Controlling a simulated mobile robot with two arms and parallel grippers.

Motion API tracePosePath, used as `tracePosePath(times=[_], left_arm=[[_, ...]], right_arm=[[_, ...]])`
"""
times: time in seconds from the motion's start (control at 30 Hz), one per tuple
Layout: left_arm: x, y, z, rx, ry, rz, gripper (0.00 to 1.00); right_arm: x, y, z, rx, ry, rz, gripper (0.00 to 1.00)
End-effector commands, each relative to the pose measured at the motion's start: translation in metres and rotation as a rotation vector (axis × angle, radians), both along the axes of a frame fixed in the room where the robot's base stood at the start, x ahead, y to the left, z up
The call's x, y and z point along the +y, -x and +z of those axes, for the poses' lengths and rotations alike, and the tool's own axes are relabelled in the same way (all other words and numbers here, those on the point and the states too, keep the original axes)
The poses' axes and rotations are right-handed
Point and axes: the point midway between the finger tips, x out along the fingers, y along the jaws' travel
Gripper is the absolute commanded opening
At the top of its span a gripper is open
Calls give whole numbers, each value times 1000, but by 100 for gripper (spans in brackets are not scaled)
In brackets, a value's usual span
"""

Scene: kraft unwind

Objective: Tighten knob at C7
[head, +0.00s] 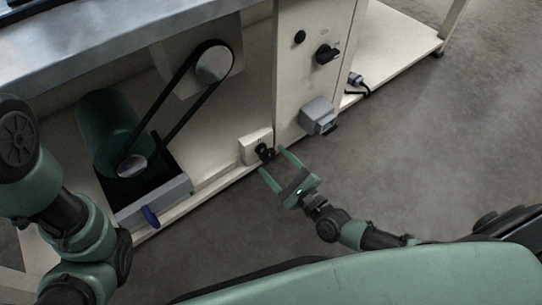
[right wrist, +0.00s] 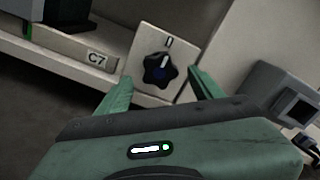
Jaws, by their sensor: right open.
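In the head view the knob (head: 264,152) is on a small pale box (head: 251,145) low on the machine. My right gripper (head: 273,161) is open in front of it. In the right wrist view its fingers (right wrist: 157,76) appear on either side of the knob. Contact cannot be told. My left gripper is out of view.
A grey box (head: 318,115) sticks out of the cabinet right of the knob. A belt drive (head: 187,110) and green motor (head: 105,130) are to the left. A blue handle (head: 150,217) is low at left. A black switch (head: 327,54) is higher up. Open floor lies at right.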

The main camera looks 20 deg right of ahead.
Motion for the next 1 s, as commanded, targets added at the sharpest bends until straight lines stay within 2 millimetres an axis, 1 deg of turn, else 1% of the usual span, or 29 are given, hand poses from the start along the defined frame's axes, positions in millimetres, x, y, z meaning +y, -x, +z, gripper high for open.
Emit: tracePosePath(times=[0.03, 0.1, 0.2, 0.33, 0.5, 0.93, 1.0], left_arm=[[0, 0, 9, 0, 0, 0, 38], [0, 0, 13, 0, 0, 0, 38], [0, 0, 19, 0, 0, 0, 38], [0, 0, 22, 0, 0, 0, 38], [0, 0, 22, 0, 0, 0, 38], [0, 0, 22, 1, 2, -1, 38], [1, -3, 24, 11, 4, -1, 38]], right_arm=[[-4, 11, 3, 5, 2, 1, 67], [-8, 22, 2, 6, 3, 1, 67], [-13, 36, 2, 5, 1, 0, 67], [-17, 47, 1, 3, 0, -1, 67], [-18, 52, 0, 3, -1, 1, 67], [-18, 51, 0, 2, -1, 0, 67], [-18, 51, 4, 2, 0, 0, 67]])
